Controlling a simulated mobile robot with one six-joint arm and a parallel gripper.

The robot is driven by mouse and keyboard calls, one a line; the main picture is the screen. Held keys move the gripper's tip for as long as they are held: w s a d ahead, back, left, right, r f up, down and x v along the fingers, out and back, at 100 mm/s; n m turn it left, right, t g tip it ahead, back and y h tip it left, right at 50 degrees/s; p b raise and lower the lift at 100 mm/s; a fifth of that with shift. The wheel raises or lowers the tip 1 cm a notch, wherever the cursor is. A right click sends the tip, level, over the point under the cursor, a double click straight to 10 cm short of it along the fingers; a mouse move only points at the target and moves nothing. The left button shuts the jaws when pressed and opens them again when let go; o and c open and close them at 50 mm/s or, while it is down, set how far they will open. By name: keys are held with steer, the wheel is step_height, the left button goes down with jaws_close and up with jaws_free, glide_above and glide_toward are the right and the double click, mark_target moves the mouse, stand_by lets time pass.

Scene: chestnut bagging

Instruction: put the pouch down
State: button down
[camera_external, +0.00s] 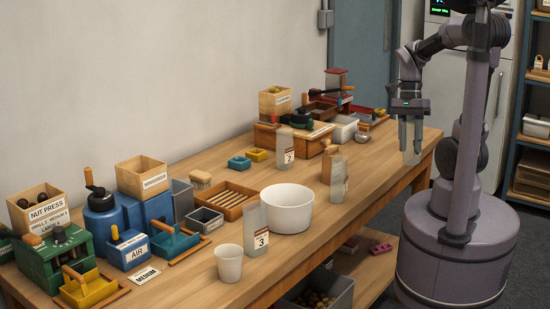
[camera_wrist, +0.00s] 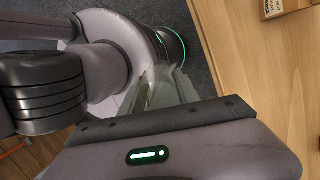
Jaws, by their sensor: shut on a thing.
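My gripper (camera_external: 410,138) points downward at the right end of the workbench, close to its right edge. It is shut on a translucent grey pouch (camera_external: 412,158), which hangs below the fingers, apart from the bench top. In the wrist view the clear pouch (camera_wrist: 163,88) shows just past the gripper body, with floor and my base behind it. Its label and contents cannot be made out. Other clear pouches stand upright on the bench: one marked 2 (camera_external: 285,150), one marked 3 (camera_external: 256,232), and one seen edge-on (camera_external: 339,180).
The wooden workbench (camera_external: 385,160) has bare room at its right end, left of my gripper. Hand tools and boxes crowd the wall side. A fridge stands behind.

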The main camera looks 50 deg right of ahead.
mark_target(409, 126)
steer(key=r, duration=0.2)
steer(key=r+t, duration=0.1)
steer(key=r, duration=0.1)
steer(key=r+t+h, duration=0.1)
steer(key=r, duration=0.1)
steer(key=shift+w, duration=0.35)
steer(key=w+a+r+n+p, duration=0.1)
steer(key=w+r+p, duration=0.15)
steer(key=w, duration=0.55)
steer(key=w+a+r+p, duration=0.1)
steer(key=w+p, duration=0.2)
steer(key=w, duration=0.5)
steer(key=w+a+f+n+p, duration=0.1)
steer(key=w+a+f+p, duration=0.2)
steer(key=w+a, duration=0.75)
steer(key=w+f+b, duration=0.1)
steer(key=f, duration=0.4)
steer(key=w+a+f+b, duration=0.1)
steer(key=f, duration=0.5)
steer(key=w+a+f+b, duration=0.1)
steer(key=w+f, duration=0.1)
steer(key=f, duration=0.3)
steer(key=shift+f+b, duration=0.3)
steer(key=shift+b, duration=0.1)
steer(key=shift+r, duration=0.15)
